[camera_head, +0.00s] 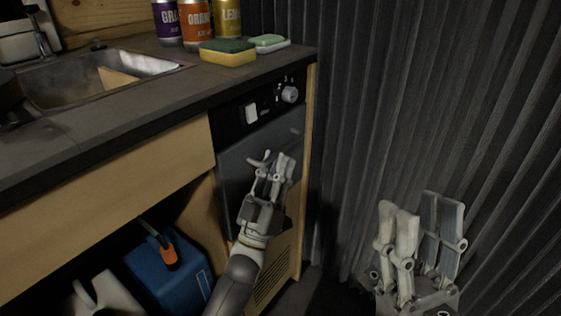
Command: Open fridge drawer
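The fridge drawer (235,178) is a dark grey front panel set under the counter's right end, below a black control strip (256,107) with a knob and a white switch. The panel looks closed, flush with the cabinet. My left gripper (273,162) is in front of the panel, fingers pointing up toward its upper part, partly open with nothing between them. I cannot tell whether it touches the panel. It hides part of the panel's lower right. My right gripper (424,212) is open and empty, at the lower right in front of the corrugated wall.
Cans (197,22), a yellow-green sponge (228,53) and a soap dish (270,43) stand on the counter (120,95) above. A sink (95,80) is at the left. A blue container (170,270) sits in the open cabinet below. The dark corrugated wall (400,100) bounds the right side.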

